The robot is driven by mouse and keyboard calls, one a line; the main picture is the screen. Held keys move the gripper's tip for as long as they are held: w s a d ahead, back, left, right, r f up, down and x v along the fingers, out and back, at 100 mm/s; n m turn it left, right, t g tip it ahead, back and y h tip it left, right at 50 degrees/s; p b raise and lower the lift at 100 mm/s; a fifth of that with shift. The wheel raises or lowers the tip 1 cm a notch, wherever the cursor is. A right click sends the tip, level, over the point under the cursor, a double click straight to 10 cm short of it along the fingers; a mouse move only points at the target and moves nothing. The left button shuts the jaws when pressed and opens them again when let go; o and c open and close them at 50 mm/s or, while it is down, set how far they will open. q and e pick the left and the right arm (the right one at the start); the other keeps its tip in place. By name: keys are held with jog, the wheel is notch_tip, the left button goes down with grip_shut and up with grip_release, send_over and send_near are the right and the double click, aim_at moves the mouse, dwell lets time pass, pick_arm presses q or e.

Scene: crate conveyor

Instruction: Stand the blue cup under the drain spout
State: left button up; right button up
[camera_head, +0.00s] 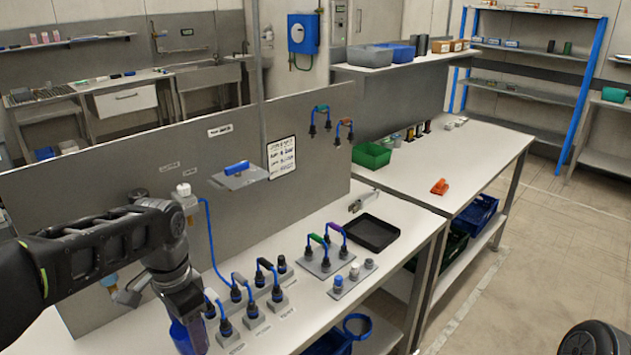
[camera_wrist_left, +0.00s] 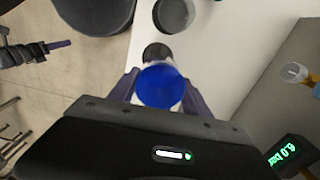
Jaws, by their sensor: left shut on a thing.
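The blue cup (camera_head: 188,338) is at the bottom of the head view, under my left wrist. In the left wrist view the blue cup (camera_wrist_left: 160,87) sits between the fingers of my left gripper (camera_wrist_left: 160,95), which is shut on it. In the head view my left gripper (camera_head: 183,315) is low over the near left end of the bench. A small brass and blue fitting (camera_head: 108,281) on the grey panel, left of my wrist, may be the drain spout; my arm partly hides that area. I cannot tell the gap beneath the cup.
Blue-hosed connectors (camera_head: 262,295) stand close to the right of my left gripper. A black tray (camera_head: 365,234) and a small rack of plugs (camera_head: 353,276) lie further right. A lit pressure display (camera_wrist_left: 288,156) is at the wrist view's lower right. A dark part of mine fills the head view's lower right corner.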

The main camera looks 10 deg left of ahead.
pick_arm(q)
jog(key=w+d+f+n, duration=0.2)
jog(key=w+d, duration=0.1)
jog(key=d, duration=0.1)
jog(key=w+d+f+n, duration=0.2)
jog(key=w+d+f, duration=0.1)
jog(key=w+d, duration=0.1)
jog(key=w+d+f+n, duration=0.2)
jog(key=w+d+f, duration=0.1)
jog(key=d, duration=0.1)
jog(key=shift+w+d, duration=0.1)
jog(key=shift+w, duration=0.05)
jog(key=shift+f, duration=0.1)
jog(key=shift+d, duration=0.1)
dwell(0.9)
